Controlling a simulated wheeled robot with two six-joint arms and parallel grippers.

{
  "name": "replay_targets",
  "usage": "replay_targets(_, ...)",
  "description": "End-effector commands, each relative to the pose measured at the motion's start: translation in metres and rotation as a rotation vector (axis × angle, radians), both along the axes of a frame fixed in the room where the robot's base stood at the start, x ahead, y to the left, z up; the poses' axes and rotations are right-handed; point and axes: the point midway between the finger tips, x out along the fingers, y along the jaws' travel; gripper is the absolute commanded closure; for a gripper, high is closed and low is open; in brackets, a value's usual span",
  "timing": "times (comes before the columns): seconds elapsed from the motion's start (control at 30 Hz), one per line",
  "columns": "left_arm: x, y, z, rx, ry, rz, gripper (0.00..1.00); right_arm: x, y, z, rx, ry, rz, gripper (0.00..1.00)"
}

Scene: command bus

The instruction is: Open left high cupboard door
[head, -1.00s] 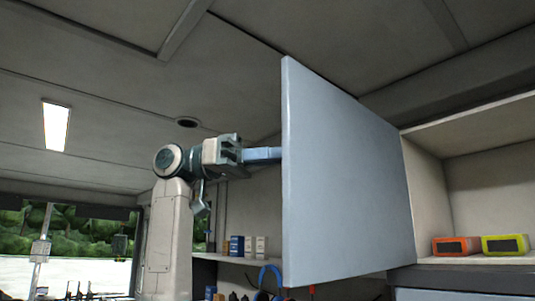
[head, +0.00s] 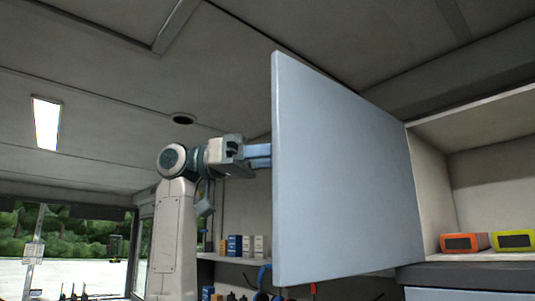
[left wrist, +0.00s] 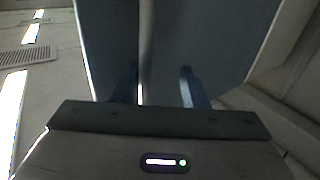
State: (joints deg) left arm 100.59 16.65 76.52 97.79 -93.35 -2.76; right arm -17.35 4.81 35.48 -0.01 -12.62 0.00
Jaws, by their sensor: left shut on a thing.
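The high cupboard door (head: 345,170) is a pale blue-grey panel standing wide open, its hinged side at the right against the cupboard (head: 433,190). Its inner face shows in the head view. My left gripper (head: 260,155) reaches in from the left behind the door's free edge, so its fingertips are hidden there. In the left wrist view, my left gripper's fingers (left wrist: 158,88) stand either side of a light upright bar, the door handle (left wrist: 146,45), in front of the door panel (left wrist: 215,40). The gripper is shut on this handle. My right gripper is out of view.
An orange box (head: 464,243) and a yellow-green box (head: 514,240) sit inside the open cupboard. Several small boxes stand on a lower shelf (head: 235,261) behind the door. The ceiling is close above the door.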

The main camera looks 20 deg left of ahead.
Motion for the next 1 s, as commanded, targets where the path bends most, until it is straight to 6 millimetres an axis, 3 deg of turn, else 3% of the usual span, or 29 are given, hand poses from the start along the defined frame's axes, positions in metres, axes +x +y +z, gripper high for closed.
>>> replay_targets(0.47, -0.001, 0.009, -0.002, 0.001, 0.002, 0.003, 0.68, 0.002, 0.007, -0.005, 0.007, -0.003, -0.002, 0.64)
replay_targets(0.8, -0.011, 0.074, -0.003, -0.001, 0.002, 0.005, 0.68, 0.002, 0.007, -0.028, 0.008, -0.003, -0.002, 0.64)
replay_targets(1.0, -0.015, 0.101, -0.002, 0.000, 0.003, 0.004, 0.68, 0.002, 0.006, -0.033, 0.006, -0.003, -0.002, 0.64)
